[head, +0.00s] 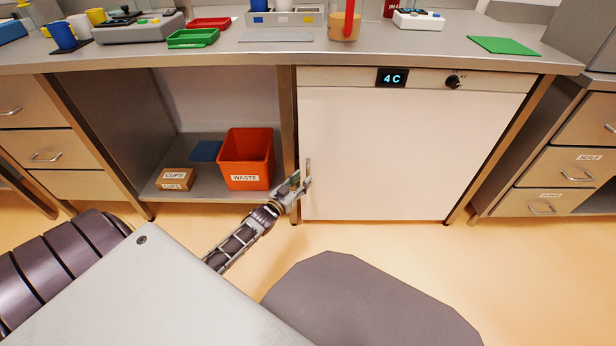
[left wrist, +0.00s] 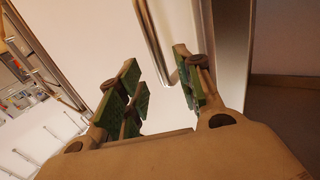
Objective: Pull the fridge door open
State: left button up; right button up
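The fridge is the white unit under the bench; its door (head: 400,150) looks shut, with a "4 C" display (head: 392,78) above it. Its upright metal handle (head: 308,170) is at the door's left edge. My left gripper (head: 299,184) is at the lower part of the handle. In the left wrist view, the handle (left wrist: 158,45) runs down between the open green-padded fingers (left wrist: 157,70), its bent lower end close to the right finger. A gap shows between handle and left finger; contact with the right one is unclear. My right gripper is out of view.
An orange waste bin (head: 246,160) and a cups box (head: 176,180) sit on the open shelf left of the fridge. A metal bench leg (head: 288,120) stands beside the handle. The floor (head: 400,240) before the door looks clear. Drawers (head: 560,175) stand at right.

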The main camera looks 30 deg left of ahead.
aim_at(307, 175)
pick_arm(q)
jog(key=shift+w+d+b, duration=0.1)
jog(key=shift+w+b, duration=0.85)
jog(key=shift+w, duration=1.4)
jog(key=shift+c, duration=0.2)
grip_shut()
